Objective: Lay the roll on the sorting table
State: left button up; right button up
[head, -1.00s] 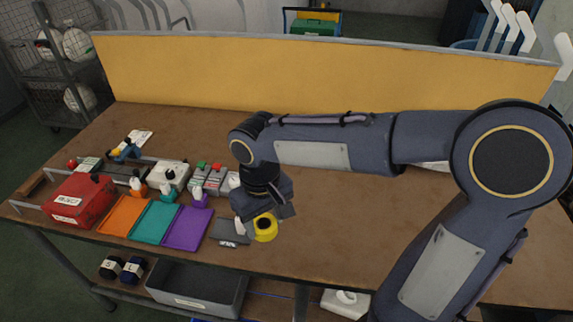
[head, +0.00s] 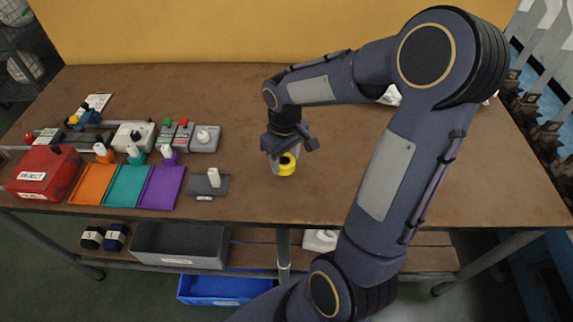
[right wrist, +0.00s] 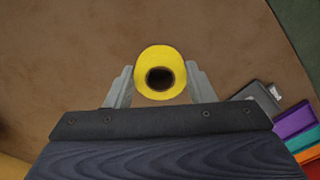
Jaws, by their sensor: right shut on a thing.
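The yellow roll (head: 287,168) is held in my right gripper (head: 284,160), low over the brown sorting table (head: 330,190), to the right of the grey pad. In the right wrist view the roll (right wrist: 160,62) sits between the two grey fingers of the gripper (right wrist: 160,82), its dark round hole facing the camera. Whether its underside touches the table cannot be told. My left gripper is not in view.
A grey pad (head: 222,188) with a white-handled thing on it lies left of the roll. Orange (head: 92,185), teal (head: 128,187) and purple (head: 162,188) trays and a red reject box (head: 45,172) stand further left. The tabletop around and right of the roll is clear.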

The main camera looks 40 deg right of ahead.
aim_at(287, 160)
jog(key=shift+d+f, duration=0.15)
jog(key=shift+f, duration=0.75)
jog(key=shift+d+f, duration=0.1)
jog(key=shift+f, duration=0.8)
jog(key=shift+f, duration=0.1)
jog(key=shift+f+b, duration=0.15)
jog(key=shift+b, duration=0.2)
jog(key=o, duration=1)
